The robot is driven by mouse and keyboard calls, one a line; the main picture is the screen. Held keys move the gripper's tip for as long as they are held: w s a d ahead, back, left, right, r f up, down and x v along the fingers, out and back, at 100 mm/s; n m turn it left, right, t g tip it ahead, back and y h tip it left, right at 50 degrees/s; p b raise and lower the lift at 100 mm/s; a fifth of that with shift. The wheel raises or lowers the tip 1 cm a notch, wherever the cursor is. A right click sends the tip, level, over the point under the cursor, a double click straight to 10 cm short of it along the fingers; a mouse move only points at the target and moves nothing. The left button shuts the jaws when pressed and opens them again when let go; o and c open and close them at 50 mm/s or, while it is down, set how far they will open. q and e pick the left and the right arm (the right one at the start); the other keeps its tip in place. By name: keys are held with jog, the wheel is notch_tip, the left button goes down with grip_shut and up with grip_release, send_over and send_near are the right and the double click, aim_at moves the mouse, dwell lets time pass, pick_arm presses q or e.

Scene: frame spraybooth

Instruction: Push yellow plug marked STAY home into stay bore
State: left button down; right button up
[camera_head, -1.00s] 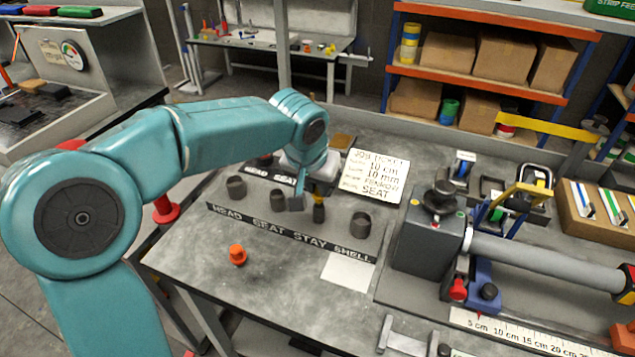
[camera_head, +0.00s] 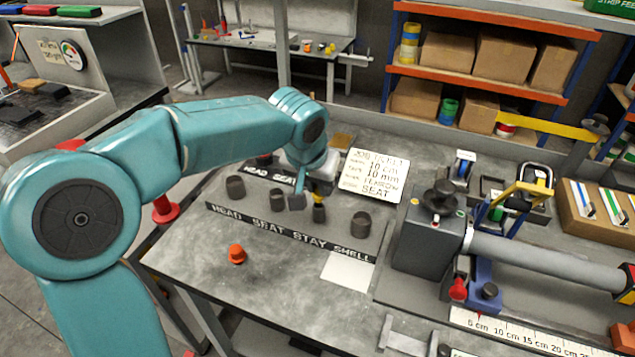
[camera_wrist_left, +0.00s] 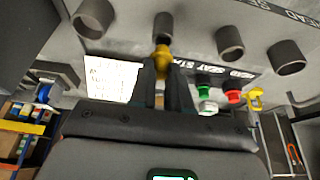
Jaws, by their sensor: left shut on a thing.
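My left gripper (camera_head: 317,192) is shut on the yellow plug (camera_head: 319,197) and points down over the row of dark bores. The plug is right at the mouth of the stay bore (camera_head: 319,213), above the STAY label. In the left wrist view, the yellow plug (camera_wrist_left: 162,53) sits between my fingertips (camera_wrist_left: 163,62), in line with the stay bore (camera_wrist_left: 163,26). How deep its tip sits in the bore is hidden, and its marking cannot be read. My right gripper is not in view.
The shell bore (camera_head: 361,224), seat bore (camera_head: 278,200) and head bore (camera_head: 235,187) stand beside it. An orange plug (camera_head: 237,254) stands on the bench in front. A job card (camera_head: 373,176) is behind. A grey machine block (camera_head: 425,235) stands to the right.

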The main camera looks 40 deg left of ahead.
pick_arm(q)
jog(key=shift+f+b, duration=1.25)
jog(key=shift+f, duration=0.15)
jog(key=c, duration=1)
grip_release()
jog(key=p+v, duration=0.1)
jog(key=v, duration=1.5)
jog(key=shift+s+p, duration=0.2)
jog(key=shift+p, duration=0.2)
jog(key=shift+r, duration=0.1)
